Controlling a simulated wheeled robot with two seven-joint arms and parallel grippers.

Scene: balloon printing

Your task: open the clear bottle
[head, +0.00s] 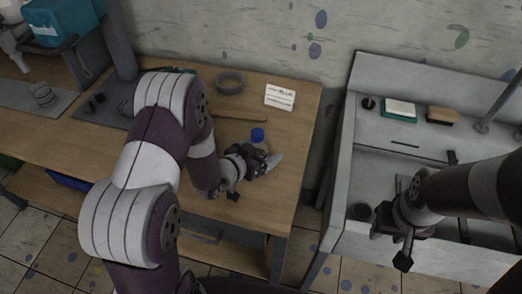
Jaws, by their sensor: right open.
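The clear bottle (260,145) has a blue cap (257,134) and stands on the wooden table. The cap is on it, and its lower part is hidden behind my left gripper. My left gripper (250,182) is just in front of the bottle, with its fingers apart. Whether it touches the bottle cannot be told. A pale, pointed piece (274,160) shows just right of this gripper; what it is cannot be told. My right gripper (391,247) is open and empty over the front of the grey sink unit, far from the bottle.
On the wooden table (295,150) lie a dark ring (229,82), a white note card (280,96) and a thin stick (238,117). A gap separates the table from the grey sink unit (345,150), which carries a green-edged tray (398,110) and a brown block (442,116).

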